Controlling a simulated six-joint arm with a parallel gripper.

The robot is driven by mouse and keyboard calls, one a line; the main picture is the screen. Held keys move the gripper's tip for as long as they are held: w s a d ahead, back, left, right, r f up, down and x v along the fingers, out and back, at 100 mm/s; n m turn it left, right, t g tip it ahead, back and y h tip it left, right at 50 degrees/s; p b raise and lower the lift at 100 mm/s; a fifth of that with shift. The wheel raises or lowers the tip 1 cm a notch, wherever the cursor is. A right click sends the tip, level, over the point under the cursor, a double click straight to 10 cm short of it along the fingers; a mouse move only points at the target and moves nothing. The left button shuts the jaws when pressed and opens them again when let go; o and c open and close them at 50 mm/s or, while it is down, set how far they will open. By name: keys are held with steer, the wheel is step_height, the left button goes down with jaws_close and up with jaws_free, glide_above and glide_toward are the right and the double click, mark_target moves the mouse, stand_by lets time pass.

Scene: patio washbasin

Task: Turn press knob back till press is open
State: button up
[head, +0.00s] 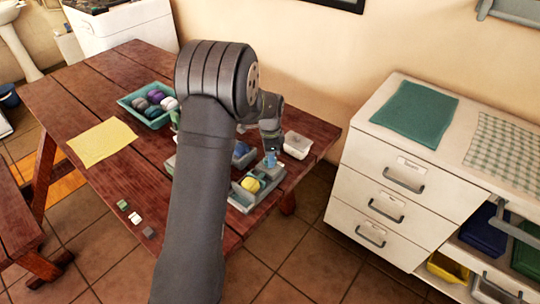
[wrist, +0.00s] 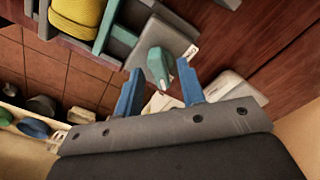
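In the wrist view, a teal knob (wrist: 158,66) with a pale tip sits on a grey block (wrist: 160,35) with a white label, which I take for the press. My gripper (wrist: 159,68) is open. Its two blue fingers stand on either side of the knob, with a visible gap to each. I cannot tell whether the knob is down between the fingertips or just beyond them. In the head view, my gripper (head: 270,158) is at the table's right side, above the grey-teal unit; my arm hides part of it. Whether the press is open cannot be seen.
A white container (head: 297,145) stands close behind.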

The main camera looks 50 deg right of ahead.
jaws_close()
steer(key=shift+n, duration=0.3)
steer(key=n, duration=0.3)
steer(key=shift+n, duration=0.3)
steer(key=n, duration=0.3)
steer(key=shift+n, duration=0.3)
steer(key=n, duration=0.4)
steer(key=shift+n, duration=2.2)
